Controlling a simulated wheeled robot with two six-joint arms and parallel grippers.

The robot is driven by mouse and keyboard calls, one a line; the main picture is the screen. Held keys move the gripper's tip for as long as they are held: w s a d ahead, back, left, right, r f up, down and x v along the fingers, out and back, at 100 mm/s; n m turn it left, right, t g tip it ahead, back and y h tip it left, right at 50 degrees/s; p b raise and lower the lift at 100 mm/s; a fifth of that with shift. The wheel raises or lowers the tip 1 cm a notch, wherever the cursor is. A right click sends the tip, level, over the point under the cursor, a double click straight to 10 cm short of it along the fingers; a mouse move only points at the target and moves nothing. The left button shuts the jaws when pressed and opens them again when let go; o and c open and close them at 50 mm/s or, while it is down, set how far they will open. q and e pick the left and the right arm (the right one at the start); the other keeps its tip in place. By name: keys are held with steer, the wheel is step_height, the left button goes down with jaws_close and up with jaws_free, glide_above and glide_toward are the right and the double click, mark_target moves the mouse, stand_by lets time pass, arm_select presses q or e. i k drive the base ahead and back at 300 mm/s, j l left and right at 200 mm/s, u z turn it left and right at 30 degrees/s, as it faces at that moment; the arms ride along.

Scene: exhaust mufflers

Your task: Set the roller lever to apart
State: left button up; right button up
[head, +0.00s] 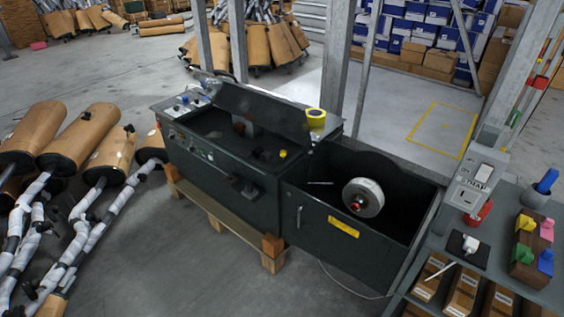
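A dark strapping-type machine (215,178) stands on a wooden pallet (225,222) in the middle of the head view. No part is plainly marked as the roller lever. A small light metal handle (299,216) stands nearly upright on the front of the right-hand bin, and a black block-like part (243,188) sticks out of the machine's front. Whether either is the roller lever, and whether the rollers are apart, I cannot tell. Neither of my grippers is in view.
A white reel (363,197) sits in the machine's open right bin (400,168). A grey shelf (510,262) with coloured clips and boxes stands at the right. Wrapped mufflers (75,135) lie at the left. Grey floor in front of the machine is clear.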

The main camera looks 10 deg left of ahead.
mark_target(283, 153)
steer(key=i+l+z, duration=0.15)
steer(key=i, duration=0.4)
steer(key=i+l+z, duration=0.1)
steer(key=i+l, duration=0.15)
steer(key=i, duration=0.3)
